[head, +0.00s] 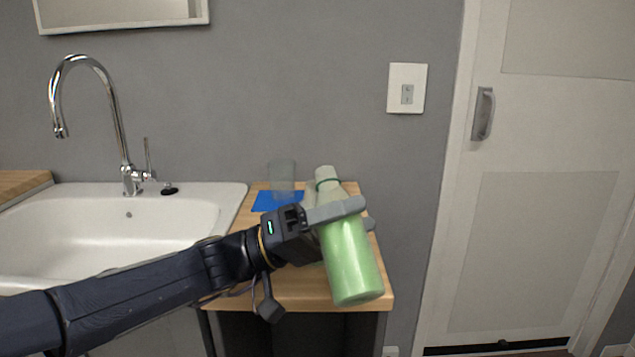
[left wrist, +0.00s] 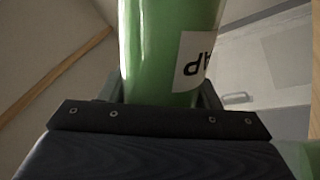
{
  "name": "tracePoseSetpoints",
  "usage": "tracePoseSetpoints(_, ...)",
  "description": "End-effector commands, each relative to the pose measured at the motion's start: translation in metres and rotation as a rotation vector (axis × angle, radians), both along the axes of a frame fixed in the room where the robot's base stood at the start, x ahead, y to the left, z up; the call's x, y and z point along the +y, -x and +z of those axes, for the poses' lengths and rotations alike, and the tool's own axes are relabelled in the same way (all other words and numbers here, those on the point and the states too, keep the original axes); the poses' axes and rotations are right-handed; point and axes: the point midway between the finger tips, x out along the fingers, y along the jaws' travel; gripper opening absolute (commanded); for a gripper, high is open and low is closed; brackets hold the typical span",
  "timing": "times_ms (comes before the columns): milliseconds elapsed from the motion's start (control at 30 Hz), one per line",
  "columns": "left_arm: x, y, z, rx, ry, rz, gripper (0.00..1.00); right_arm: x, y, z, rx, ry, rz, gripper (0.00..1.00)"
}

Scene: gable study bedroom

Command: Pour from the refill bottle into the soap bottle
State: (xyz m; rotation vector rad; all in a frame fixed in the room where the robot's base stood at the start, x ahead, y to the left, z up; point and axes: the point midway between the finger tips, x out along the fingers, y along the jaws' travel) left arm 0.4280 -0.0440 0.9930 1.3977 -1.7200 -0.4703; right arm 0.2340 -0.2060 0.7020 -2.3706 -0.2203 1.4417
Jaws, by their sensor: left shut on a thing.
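My left gripper (head: 340,215) is shut on a green bottle (head: 350,262), which I take to be the refill bottle. Its pale neck points up and leans slightly left; its base hangs in front of the wooden counter. In the left wrist view the bottle (left wrist: 160,50) shows between the fingers, with part of a white label reading "AP" upside down. A clear, empty-looking vessel (head: 282,177), probably the soap bottle, stands upright on a blue mat (head: 265,202), left of and behind the held bottle. They are apart. My right gripper is not in view.
A white sink (head: 225,195) with a chrome tap (head: 115,110) lies to the left. The wooden counter (head: 300,290) is narrow, with its front edge under my arm. A pale thing behind the held bottle is mostly hidden. A white door (head: 545,180) stands at the right.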

Motion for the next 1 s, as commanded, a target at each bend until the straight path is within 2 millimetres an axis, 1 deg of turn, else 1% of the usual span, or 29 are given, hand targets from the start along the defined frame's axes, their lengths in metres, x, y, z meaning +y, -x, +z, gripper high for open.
tracePoseSetpoints(1000, 0.000, 0.002, 0.007, 0.068, 0.019, -0.001, 0.24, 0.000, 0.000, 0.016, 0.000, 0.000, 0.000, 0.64)
